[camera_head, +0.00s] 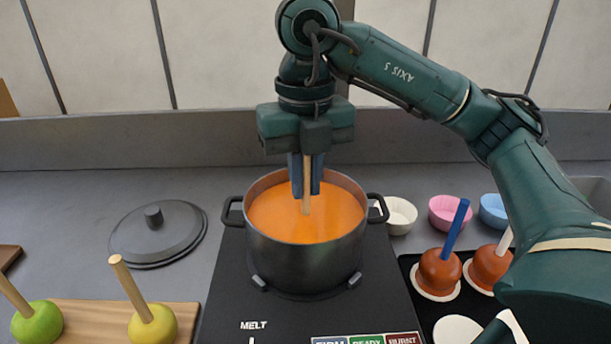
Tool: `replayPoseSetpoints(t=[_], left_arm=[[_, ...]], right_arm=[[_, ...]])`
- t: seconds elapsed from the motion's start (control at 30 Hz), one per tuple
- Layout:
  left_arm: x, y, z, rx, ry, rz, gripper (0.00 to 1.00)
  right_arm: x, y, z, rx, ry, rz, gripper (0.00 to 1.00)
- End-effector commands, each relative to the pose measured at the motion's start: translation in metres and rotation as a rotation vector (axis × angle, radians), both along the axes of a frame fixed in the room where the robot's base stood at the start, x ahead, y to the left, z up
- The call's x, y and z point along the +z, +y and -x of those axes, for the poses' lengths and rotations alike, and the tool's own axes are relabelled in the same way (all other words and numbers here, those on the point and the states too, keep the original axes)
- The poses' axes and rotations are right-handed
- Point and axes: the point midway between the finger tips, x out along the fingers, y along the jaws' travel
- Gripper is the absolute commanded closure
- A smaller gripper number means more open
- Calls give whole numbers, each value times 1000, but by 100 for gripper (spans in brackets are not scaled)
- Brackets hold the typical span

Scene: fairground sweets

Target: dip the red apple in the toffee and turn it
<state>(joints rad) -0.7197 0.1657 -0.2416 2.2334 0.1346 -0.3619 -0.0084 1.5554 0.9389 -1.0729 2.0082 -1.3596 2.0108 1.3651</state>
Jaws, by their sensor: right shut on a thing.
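My right gripper (306,178) points straight down over the pot (305,265) and is shut on a pale wooden stick (307,190). The stick stands upright, and its lower end goes into the orange toffee (270,215) near the middle of the pot. The red apple is not visible; anything below the toffee's surface is hidden. The fingertips are close above the toffee, and I cannot tell if they touch it. My left gripper is not in view.
The pot stands on a black hob (225,300). A grey lid (158,235) lies left. A green apple (38,322) and a yellow apple (155,325) are on a wooden board (85,312). Coated apples (440,270) stand on a black tray (425,308) at right, near small bowls (400,215).

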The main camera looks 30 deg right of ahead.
Motion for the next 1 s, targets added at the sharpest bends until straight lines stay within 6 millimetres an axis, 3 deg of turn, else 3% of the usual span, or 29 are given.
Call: replayPoseSetpoints(t=[0.2, 0.43, 0.73, 0.87, 1.0], left_arm=[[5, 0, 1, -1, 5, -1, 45], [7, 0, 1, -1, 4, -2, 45], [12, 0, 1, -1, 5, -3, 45], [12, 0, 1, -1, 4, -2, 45], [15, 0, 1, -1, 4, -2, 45]], right_arm=[[1, 0, 0, 300, 1, 0, 100], [1, 0, 0, 444, 0, 1, 100], [1, 0, 0, 833, -1, 0, 100], [0, 0, 0, 864, -1, 0, 100], [1, 0, 0, 703, 0, 1, 100]])
